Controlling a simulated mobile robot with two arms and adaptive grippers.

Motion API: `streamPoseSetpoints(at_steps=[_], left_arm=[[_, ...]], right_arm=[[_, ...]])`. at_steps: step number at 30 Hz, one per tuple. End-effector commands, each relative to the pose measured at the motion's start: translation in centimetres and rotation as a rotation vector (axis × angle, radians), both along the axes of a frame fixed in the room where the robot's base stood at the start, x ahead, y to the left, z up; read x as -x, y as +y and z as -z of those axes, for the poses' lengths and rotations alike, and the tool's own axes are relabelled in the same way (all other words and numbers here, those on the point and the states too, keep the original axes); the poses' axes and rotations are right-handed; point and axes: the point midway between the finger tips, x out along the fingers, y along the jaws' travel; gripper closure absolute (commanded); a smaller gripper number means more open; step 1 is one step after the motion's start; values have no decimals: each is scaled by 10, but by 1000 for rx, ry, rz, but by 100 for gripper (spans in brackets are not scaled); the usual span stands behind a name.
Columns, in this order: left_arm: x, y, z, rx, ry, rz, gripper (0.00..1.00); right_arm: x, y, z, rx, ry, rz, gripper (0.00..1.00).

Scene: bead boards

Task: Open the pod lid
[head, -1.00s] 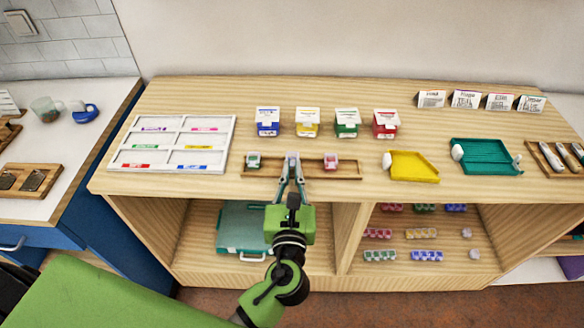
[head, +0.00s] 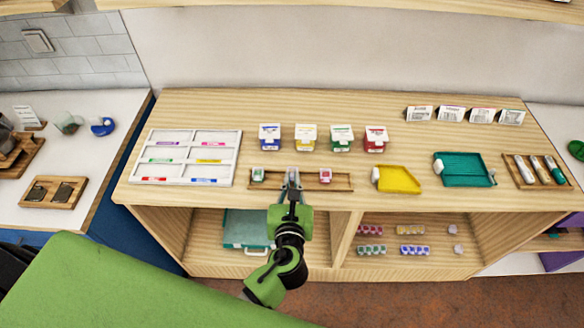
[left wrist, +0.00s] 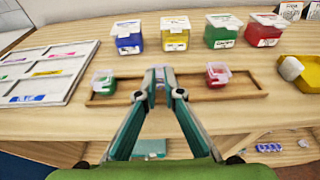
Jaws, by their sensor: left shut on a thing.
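A shallow wooden tray (head: 274,181) lies near the front edge of the shelf top. A small pod with green contents (head: 258,174) stands in its left part and one with red contents (head: 326,176) in its right part; both have pale lids. They also show in the left wrist view, green (left wrist: 103,82) and red (left wrist: 218,75). My left gripper (head: 292,178) is over the tray between these two pods. Its fingers (left wrist: 163,80) are closed on a small pale thing, which seems to be a pod lid; the fingers mostly hide it. My right gripper is out of view.
Blue, yellow, green and red boxes (head: 270,138) stand behind the tray. A white sectioned board (head: 232,140) lies to the left. A yellow tray (head: 398,180) and a teal tray (head: 465,170) lie to the right. Bare wood separates the boxes and wooden tray.

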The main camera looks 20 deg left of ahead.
Motion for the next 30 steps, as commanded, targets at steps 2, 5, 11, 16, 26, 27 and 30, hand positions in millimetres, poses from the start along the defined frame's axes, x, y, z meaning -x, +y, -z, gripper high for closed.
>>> streamPoseSetpoints(at_steps=[2, 5, 11, 16, 26, 27, 30], left_arm=[[-1, 0, -16, 9, 36, -1, 100], [-2, 1, -19, 20, 80, -1, 100], [-4, 3, -20, 47, 165, -5, 100], [-7, 4, -21, 71, 243, -8, 100], [-20, 8, -31, 136, 464, -7, 100], [-21, 8, -33, 145, 501, -6, 100], [-26, 9, -36, 169, 595, -5, 100]], right_arm=[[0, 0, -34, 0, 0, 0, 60], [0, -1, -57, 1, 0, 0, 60], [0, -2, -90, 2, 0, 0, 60], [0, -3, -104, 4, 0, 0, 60], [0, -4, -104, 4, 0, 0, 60], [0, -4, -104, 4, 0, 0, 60], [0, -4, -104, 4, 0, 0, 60]])
